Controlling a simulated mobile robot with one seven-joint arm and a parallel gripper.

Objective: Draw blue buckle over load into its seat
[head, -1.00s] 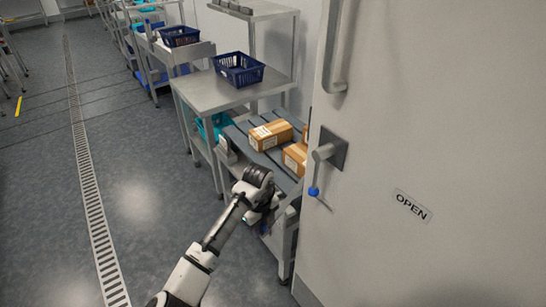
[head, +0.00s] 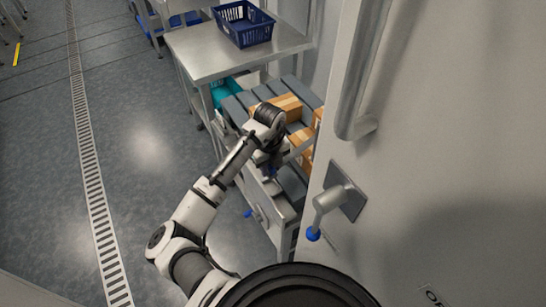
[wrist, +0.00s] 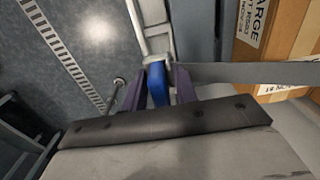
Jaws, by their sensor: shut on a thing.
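The blue buckle (wrist: 157,84) is between the two purple fingers of my gripper (wrist: 158,92) in the wrist view, and the gripper is shut on it. A grey strap (wrist: 235,72) runs right from the buckle toward the load. The load is cardboard boxes (head: 285,104) on the grey slatted deck of the cart; a labelled box (wrist: 270,40) fills the wrist view's upper right. In the head view my gripper (head: 268,174) is low at the cart's near edge, beside the boxes. I cannot make out the buckle's seat.
A large door with a lever handle (head: 330,200) stands close on the right. A steel table (head: 205,55) with a blue basket (head: 243,22) stands behind the cart. A blue-tipped knob (head: 249,213) juts from the cart's side. Floor on the left is clear around the drain (head: 88,150).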

